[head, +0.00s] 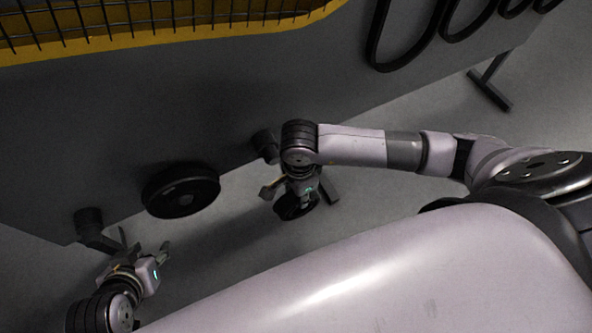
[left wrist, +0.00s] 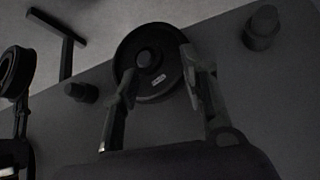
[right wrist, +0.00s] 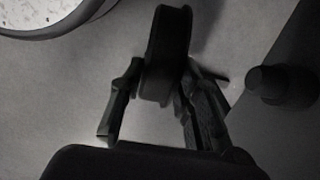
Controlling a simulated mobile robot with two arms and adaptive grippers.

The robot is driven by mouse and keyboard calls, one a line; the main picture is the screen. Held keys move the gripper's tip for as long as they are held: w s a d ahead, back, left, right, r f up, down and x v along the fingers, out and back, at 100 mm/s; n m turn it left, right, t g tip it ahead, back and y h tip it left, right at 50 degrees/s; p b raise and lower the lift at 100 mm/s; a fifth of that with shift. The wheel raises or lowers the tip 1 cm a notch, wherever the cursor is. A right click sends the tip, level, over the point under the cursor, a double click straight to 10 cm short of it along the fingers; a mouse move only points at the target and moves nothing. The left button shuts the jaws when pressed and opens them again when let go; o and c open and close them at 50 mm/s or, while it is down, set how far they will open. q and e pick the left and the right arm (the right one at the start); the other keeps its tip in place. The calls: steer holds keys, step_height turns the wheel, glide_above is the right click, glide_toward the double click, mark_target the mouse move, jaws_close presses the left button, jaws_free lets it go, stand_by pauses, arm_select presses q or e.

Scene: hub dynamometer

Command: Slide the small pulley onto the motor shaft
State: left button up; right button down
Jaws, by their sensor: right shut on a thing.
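The small pulley (right wrist: 166,55), a dark grooved wheel, is held edge-on between the fingers of my right gripper (right wrist: 160,90). It also shows in the head view (head: 297,207), below my right gripper (head: 290,188), and at the left edge of the left wrist view (left wrist: 10,72). A dark stepped stub (right wrist: 280,84) sticks out from the panel to the right of the pulley, apart from it; I cannot tell if it is the motor shaft. It also shows in the head view (head: 265,145). My left gripper (head: 146,246) is open and empty.
A larger dark wheel (head: 180,190) is mounted on the grey panel (head: 190,110), beyond my left gripper's open fingers. Another stub (head: 88,220) sticks out at the lower left. Black belts (head: 405,35) hang at the upper right. A yellow-edged mesh guard (head: 160,35) is on top.

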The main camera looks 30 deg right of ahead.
arm_select(q)
steer(key=s+a+f+g+y+p, duration=0.1)
steer(key=s+a+f+g, duration=0.1)
steer(key=s, duration=0.4)
steer(key=shift+s+g, duration=0.15)
steer(key=shift+g, duration=0.65)
arm_select(e)
steer(key=s, duration=1.2)
steer(key=shift+s+d, duration=0.2)
steer(key=shift+s, duration=0.15)
